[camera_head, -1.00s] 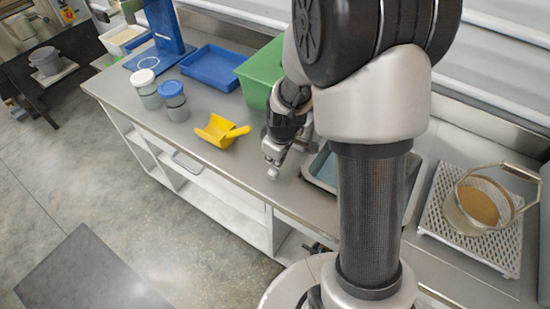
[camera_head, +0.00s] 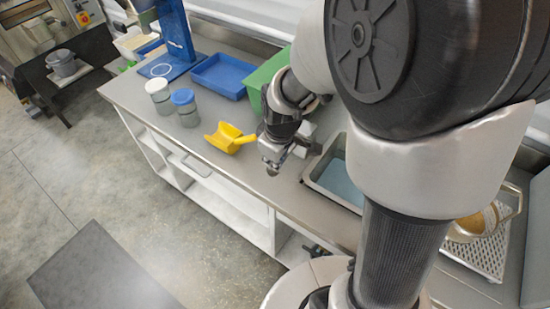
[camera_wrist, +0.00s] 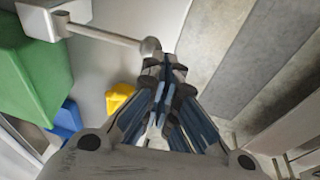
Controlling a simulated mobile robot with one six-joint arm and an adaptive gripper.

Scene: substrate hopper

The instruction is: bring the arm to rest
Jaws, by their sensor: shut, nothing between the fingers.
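My gripper (camera_head: 275,163) is over the front part of the grey bench (camera_head: 205,150), to the right of the yellow scoop (camera_head: 226,141). In the wrist view my gripper (camera_wrist: 165,65) has its fingers together with nothing between them. The scoop also shows in the wrist view (camera_wrist: 118,98), beyond the fingers on the left. My arm fills much of the right side of the head view and hides part of the bench. I cannot tell whether the gripper touches the bench.
A green bin (camera_head: 257,82) and a grey tray (camera_head: 316,181) flank my wrist. A blue tray (camera_head: 221,76), a white-lidded jar (camera_head: 159,98) and a blue-lidded jar (camera_head: 186,115) stand left. A white perforated rack (camera_head: 490,258) is at right.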

